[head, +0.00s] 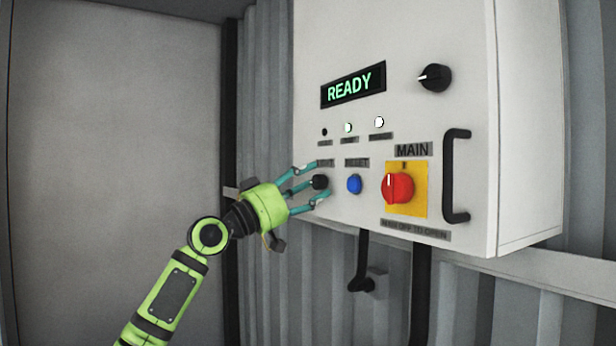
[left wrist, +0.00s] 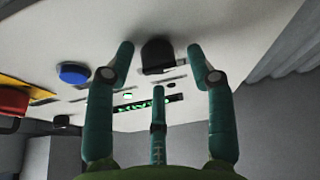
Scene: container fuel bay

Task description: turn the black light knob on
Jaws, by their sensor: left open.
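The black light knob (head: 320,182) is on the lower left of the white control box, under a small label partly covered by my finger. My left gripper (head: 313,183) is open, its teal fingers spread around the knob. In the left wrist view the knob (left wrist: 158,54) shows between the two upper fingertips, with a gap on each side, and the third finger is below it. I cannot tell if any finger touches it. The knob's pointer is not readable. My right gripper is not in view.
The white control box (head: 520,150) also carries a blue button (head: 354,184), a red main switch (head: 397,188) on a yellow plate, another black knob (head: 435,77), a READY display (head: 353,84), lamps and a black handle (head: 455,175). A grey panel (head: 110,150) stands left.

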